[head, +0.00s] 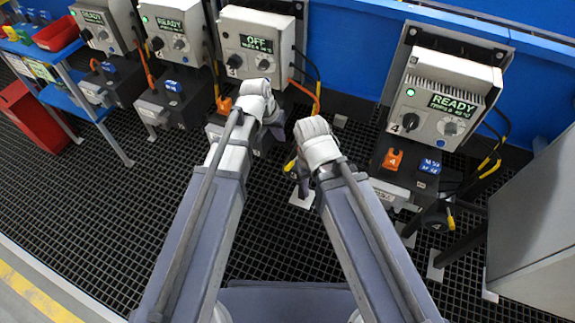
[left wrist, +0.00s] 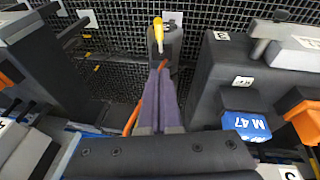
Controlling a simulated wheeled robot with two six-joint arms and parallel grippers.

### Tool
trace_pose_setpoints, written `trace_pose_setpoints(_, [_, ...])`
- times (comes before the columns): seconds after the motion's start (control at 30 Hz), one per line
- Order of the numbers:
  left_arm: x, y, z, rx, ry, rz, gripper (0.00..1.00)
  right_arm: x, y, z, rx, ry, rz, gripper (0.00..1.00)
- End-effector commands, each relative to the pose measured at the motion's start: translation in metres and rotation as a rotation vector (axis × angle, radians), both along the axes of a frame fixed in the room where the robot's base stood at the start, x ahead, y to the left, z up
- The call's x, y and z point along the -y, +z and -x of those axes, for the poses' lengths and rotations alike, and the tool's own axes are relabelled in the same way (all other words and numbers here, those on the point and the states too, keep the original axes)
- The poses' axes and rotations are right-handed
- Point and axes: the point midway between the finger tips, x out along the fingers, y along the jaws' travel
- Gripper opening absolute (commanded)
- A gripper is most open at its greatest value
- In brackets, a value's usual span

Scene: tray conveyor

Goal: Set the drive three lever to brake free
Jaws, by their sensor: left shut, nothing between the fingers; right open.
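Drive three's cabinet (head: 256,45) shows OFF on its display. A yellow-tipped lever (left wrist: 158,32) stands out of a dark cylinder (left wrist: 166,48) in the left wrist view. Its yellow part (head: 290,165) also shows in the head view, beside my right gripper. I cannot read any brake marking for it. My left gripper (head: 277,130) is shut and empty. Its fingers (left wrist: 164,70) point at the cylinder, close below the lever in the picture; contact is unclear. My right gripper (head: 303,188) is open and low, partly hidden by its own wrist.
A dark motor block (left wrist: 225,85) with a blue tag (left wrist: 246,124) stands right of the fingers in the wrist view. An orange cable (left wrist: 132,118) runs left of them. Drive four's cabinet (head: 440,100) reads READY. A grey cabinet (head: 535,230) stands far right. The grating floor (head: 80,190) is clear at left.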

Motion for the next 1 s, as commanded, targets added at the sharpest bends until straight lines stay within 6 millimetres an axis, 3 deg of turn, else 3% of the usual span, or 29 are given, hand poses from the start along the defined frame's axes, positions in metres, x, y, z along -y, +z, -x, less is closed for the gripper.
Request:
trace_pose_setpoints(0.63, [0.0, -0.009, -0.007, 0.01, 0.003, 0.01, 0.0, 0.0, -0.01, 0.0, 0.0, 0.0, 0.0, 0.5])
trace_pose_setpoints(1.0, [0.009, -0.047, -0.016, 0.01, 0.002, 0.01, 0.0, 0.0, -0.048, 0.0, 0.0, 0.0, 0.0, 0.5])
